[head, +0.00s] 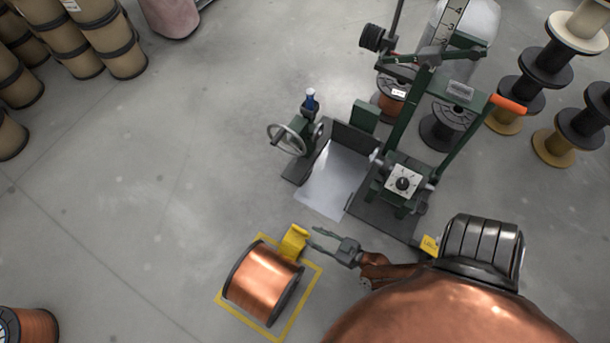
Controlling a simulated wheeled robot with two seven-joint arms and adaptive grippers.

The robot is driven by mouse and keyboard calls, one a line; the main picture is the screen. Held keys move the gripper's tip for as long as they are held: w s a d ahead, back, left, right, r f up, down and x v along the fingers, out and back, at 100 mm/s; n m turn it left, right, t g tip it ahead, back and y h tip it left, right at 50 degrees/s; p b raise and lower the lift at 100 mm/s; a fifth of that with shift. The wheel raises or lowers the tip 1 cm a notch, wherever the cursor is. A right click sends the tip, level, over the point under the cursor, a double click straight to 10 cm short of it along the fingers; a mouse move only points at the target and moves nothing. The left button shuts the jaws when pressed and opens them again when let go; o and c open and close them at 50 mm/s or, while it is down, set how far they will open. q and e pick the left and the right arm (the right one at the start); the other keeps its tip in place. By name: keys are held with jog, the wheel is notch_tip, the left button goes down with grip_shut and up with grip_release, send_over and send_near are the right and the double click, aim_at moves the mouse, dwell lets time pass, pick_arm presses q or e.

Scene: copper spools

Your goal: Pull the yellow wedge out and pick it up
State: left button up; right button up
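The yellow wedge (293,242) is on the floor against the upper right side of a copper spool (264,284) with dark flanges. The spool lies on its side inside a yellow outlined square (306,293) on the floor. My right gripper (311,237) comes in from the right, just to the right of the wedge. Its two fingers are spread apart and point at the wedge, with a small gap and nothing visible between them. Whether a fingertip touches the wedge is hard to tell. My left gripper is not in view.
A green machine (402,182) with a handwheel (286,140) and pale sheet plate (333,182) stands beyond the gripper. A small yellow plate (429,244) is by its base. Black spools (520,95) stand at right, tan drums (110,40) at upper left.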

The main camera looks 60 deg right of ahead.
jog(key=shift+v, duration=2.1)
